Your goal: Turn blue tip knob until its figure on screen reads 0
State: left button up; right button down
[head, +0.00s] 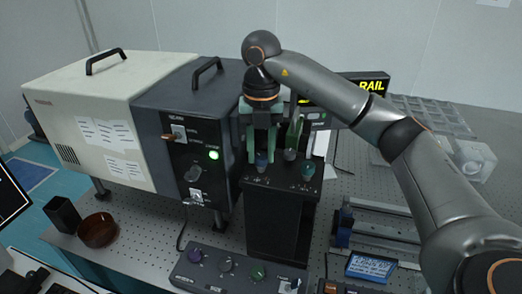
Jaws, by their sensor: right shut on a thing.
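My right gripper (262,160) reaches down from above with its green fingers over the top of a black pedestal (283,222). It is shut on the blue knob (261,161), whose blue part shows between the fingers. A pale grey knob (290,154) and a teal knob (308,171) stand to its right on the same pedestal. A black display (372,84) with yellow letters "RAIL" is behind my right arm, which hides part of it. No figure for the knob can be read. My left gripper is not in view.
A dark grey unit (205,140) with a lit green lamp stands close left of the pedestal. A control box (238,272) with several knobs lies in front. A brown bowl (97,230) and black cup (63,214) are at left. Rails (380,222) lie at right.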

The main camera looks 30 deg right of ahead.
aim_at(262, 156)
jog(key=shift+m, duration=0.6)
jog(key=c, duration=0.5)
grip_release()
jog(key=shift+r, duration=0.1)
notch_tip(262, 156, up, 12)
jog(key=shift+r, duration=0.2)
jog(key=shift+s, duration=0.1)
dwell(0.7)
